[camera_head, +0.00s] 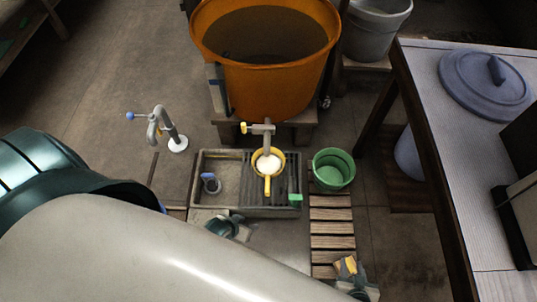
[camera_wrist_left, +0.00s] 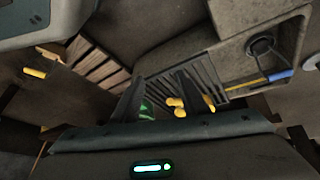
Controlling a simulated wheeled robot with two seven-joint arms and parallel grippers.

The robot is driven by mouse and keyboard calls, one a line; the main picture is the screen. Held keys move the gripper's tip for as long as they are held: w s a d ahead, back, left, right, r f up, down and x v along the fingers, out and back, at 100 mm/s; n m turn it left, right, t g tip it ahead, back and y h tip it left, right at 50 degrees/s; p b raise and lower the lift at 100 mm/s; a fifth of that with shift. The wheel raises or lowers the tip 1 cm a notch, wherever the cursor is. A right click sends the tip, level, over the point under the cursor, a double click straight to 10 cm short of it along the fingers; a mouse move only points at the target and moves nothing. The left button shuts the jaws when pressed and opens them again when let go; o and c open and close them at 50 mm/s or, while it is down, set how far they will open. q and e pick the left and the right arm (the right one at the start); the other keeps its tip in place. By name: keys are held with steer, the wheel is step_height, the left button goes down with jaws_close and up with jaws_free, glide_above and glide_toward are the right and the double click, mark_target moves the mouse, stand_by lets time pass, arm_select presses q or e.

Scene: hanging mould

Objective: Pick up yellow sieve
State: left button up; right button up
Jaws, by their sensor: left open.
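The yellow sieve (camera_head: 267,182) sits on the dark slatted rack under the spout, with its handle towards me and white contents in its bowl. My left gripper (camera_head: 232,226) is below and left of it in the head view, mostly hidden by my arm. In the left wrist view my left gripper (camera_wrist_left: 160,92) is open. Yellow parts (camera_wrist_left: 178,106) show near its fingers, partly hidden; I cannot tell whether they are touched. My right gripper (camera_head: 352,276) seems to be at the lower right; its jaws are unclear.
A large orange tub (camera_head: 265,85) stands behind the spout (camera_head: 262,129). A green bucket (camera_head: 333,169) is right of the slatted rack (camera_head: 287,176). A wooden pallet (camera_head: 332,228) lies in front. A table (camera_head: 455,150) stands at the right and a faucet (camera_head: 165,130) at the left.

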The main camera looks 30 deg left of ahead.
arm_select(q)
steer(key=w+a+n+h+b, duration=0.1)
steer(key=w+a+n+b, duration=0.4)
steer(key=w+a+b, duration=0.5)
arm_select(e)
steer(key=w+a+r+t+y, duration=0.2)
steer(key=w+a+r+t, duration=0.15)
steer(key=r, duration=0.45)
steer(key=w+a+r+t+y, duration=0.1)
steer(key=w+a+r+t, duration=0.3)
steer(key=r, duration=0.5)
arm_select(q)
steer(key=w+r+n+g+h+b, duration=0.1)
steer(key=w+r+n+h+b, duration=0.1)
steer(key=w+b, duration=0.4)
step_height(320, 180, up, 3)
steer(key=n+b, duration=0.1)
steer(key=b, duration=0.4)
steer(key=shift+w+f, duration=0.2)
steer(key=shift+w, duration=0.1)
arm_select(e)
steer(key=s+d+r+t+y, duration=0.1)
steer(key=s+r+t, duration=0.3)
steer(key=r, duration=0.7)
steer(key=s+d+r+t+y, duration=0.1)
steer(key=s+r+t, duration=0.4)
steer(key=r, duration=0.7)
steer(key=shift+r+t+y, duration=0.25)
steer(key=shift+t+y, duration=0.2)
steer(key=shift+y, duration=0.35)
